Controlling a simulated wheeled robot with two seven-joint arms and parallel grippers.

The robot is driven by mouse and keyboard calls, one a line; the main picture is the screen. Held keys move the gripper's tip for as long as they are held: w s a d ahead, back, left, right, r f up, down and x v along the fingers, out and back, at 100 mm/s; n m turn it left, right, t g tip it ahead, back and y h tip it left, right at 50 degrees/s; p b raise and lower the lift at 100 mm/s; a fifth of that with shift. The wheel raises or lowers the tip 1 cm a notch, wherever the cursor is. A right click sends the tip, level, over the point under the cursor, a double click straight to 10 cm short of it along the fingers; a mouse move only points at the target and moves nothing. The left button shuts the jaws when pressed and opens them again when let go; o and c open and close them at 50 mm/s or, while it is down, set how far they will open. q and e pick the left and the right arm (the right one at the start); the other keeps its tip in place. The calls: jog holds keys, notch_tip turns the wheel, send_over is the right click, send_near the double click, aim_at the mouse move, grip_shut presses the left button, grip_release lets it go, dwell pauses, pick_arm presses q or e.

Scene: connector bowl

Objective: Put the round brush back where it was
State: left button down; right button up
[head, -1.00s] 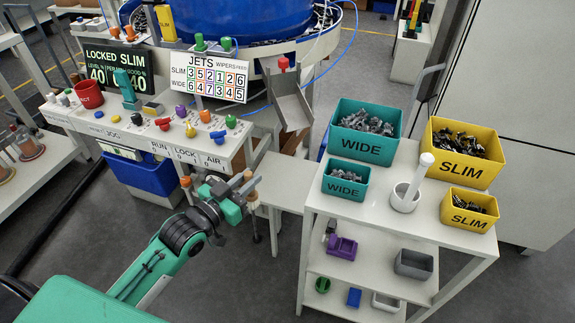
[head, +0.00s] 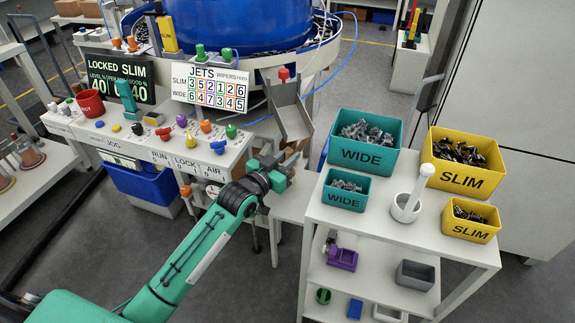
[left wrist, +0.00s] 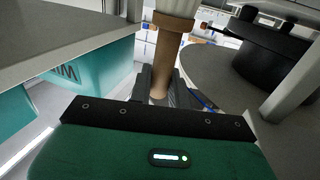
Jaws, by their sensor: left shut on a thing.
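My left gripper (head: 284,170) is in front of the machine, below the grey metal chute and left of the white cart. In the left wrist view its two fingers are closed on the brown handle of the round brush (left wrist: 160,82). The handle stands roughly upright in that view, with a wider brown collar and a pale part above it; the top is cut off by the frame. In the head view the arm and gripper hide most of the brush. My right gripper is not in view.
The chute (head: 290,108) hangs close above my gripper. The white cart (head: 385,225) carries teal WIDE bins (head: 362,155), yellow SLIM bins (head: 466,180) and a white cup (head: 405,208) with a white-handled tool. The control desk (head: 150,138) with coloured knobs stands to the left.

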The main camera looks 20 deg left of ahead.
pick_arm(q)
notch_tip(320, 180, down, 3)
jog(key=shift+r, duration=0.15)
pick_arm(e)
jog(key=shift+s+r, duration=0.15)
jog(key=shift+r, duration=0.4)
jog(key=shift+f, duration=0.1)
pick_arm(q)
jog(key=c, duration=1.3)
grip_release()
jog(key=shift+f, duration=0.25)
jog(key=shift+r, duration=0.1)
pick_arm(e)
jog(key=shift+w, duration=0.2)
